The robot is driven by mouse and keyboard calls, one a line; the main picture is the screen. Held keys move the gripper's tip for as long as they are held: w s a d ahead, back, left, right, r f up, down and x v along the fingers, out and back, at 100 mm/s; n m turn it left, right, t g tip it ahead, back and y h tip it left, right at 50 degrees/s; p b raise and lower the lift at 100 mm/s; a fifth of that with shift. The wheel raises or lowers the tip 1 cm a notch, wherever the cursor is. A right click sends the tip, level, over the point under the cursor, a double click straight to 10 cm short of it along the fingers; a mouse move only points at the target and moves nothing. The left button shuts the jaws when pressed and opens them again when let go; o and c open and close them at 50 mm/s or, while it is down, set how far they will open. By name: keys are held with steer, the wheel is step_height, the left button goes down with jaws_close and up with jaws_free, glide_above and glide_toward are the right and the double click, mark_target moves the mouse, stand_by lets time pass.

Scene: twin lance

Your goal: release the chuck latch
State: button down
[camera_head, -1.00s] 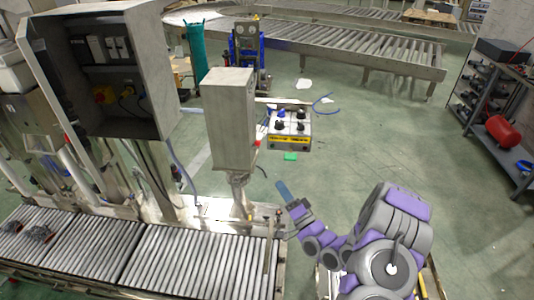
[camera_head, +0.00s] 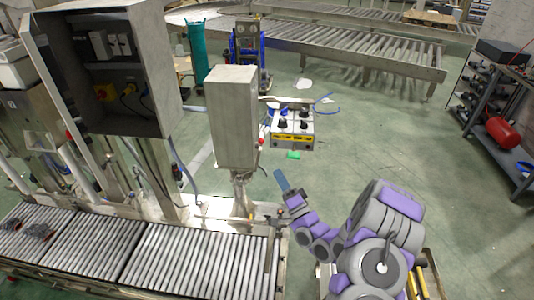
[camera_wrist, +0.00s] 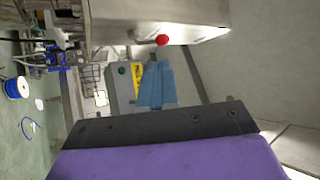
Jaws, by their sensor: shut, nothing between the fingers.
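My gripper (camera_head: 281,180) is shut and empty, its blue fingers pressed together. In the head view it points up and left, below a control box with black knobs (camera_head: 292,128) and right of a tall grey box (camera_head: 232,118). In the wrist view the blue fingers (camera_wrist: 157,85) point toward a grey box with a green button (camera_wrist: 122,70) and a yellow label, partly hidden behind them. A red knob (camera_wrist: 162,40) sits on a grey housing just above the fingers in that view, apart from them. I cannot pick out the chuck latch with certainty.
A roller conveyor (camera_head: 195,262) runs along the lower left. An open electrical cabinet (camera_head: 118,75) stands at the upper left. A tool shelf (camera_head: 500,130) with a red tank stands at the right. Green floor is clear between the control box and the shelf.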

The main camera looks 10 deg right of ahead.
mark_target(263, 144)
steer(key=x, duration=0.2)
steer(key=b+x, duration=0.1)
steer(key=x, duration=0.5)
steer(key=shift+w+d+r, duration=0.1)
steer(key=shift+d+r, duration=0.05)
steer(key=shift+d, duration=0.1)
steer(key=shift+w+a+r+b, duration=0.35)
steer(key=shift+w+a+b, duration=0.05)
steer(key=shift+w+a, duration=0.25)
steer(key=shift+d, duration=0.25)
steer(key=shift+d+r+m, duration=0.1)
steer(key=shift+r+m, duration=0.05)
steer(key=shift+m, duration=0.15)
